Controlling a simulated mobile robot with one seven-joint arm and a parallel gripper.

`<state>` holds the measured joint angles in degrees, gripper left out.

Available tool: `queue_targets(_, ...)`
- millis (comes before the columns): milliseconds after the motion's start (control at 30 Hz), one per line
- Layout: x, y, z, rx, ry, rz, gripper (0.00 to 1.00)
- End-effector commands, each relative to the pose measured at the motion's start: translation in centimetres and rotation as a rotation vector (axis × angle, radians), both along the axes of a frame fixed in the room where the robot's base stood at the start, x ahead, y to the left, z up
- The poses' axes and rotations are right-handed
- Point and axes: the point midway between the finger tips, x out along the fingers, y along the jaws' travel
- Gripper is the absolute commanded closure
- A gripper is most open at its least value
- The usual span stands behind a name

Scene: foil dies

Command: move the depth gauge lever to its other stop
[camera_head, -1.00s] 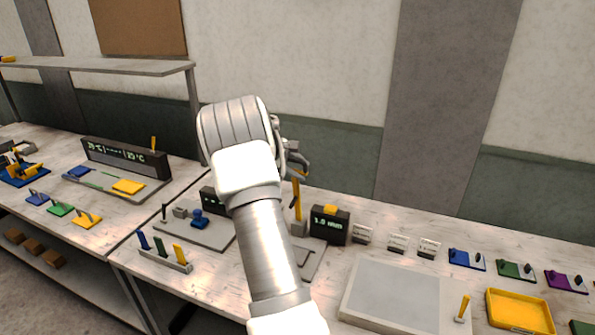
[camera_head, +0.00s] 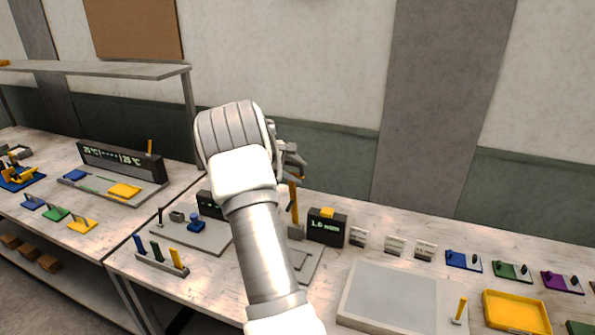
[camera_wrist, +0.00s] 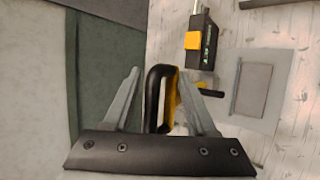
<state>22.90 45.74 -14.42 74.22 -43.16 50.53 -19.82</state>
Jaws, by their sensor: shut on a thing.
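The depth gauge has a black display box (camera_head: 326,228) with a yellow top piece, which reads about 1.6 mm. It also shows in the wrist view (camera_wrist: 205,52). Beside it the yellow lever (camera_head: 294,203) stands roughly upright from a small grey block (camera_head: 296,231). My gripper (camera_head: 294,164) is at the lever's top end. In the wrist view a black and yellow looped handle (camera_wrist: 157,97) lies between my fingers (camera_wrist: 163,96), and I am shut on it. My arm hides part of the gauge's base plate (camera_head: 312,262).
A large grey tray (camera_head: 390,298) and a yellow tray (camera_head: 515,311) lie at the right. Small white labelled blocks (camera_head: 395,246) and coloured lever pieces (camera_head: 463,260) line the back. A grey fixture (camera_head: 205,236) stands left of my arm. The wall is close behind.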

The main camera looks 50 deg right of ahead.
Motion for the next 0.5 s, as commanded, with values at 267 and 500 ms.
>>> queue_targets(267, 1.0, 2.4, 2.1, -0.001, -0.015, 0.015, 0.53)
queue_targets(500, 1.4, 6.5, 6.2, -0.002, -0.013, 0.01, 0.53)
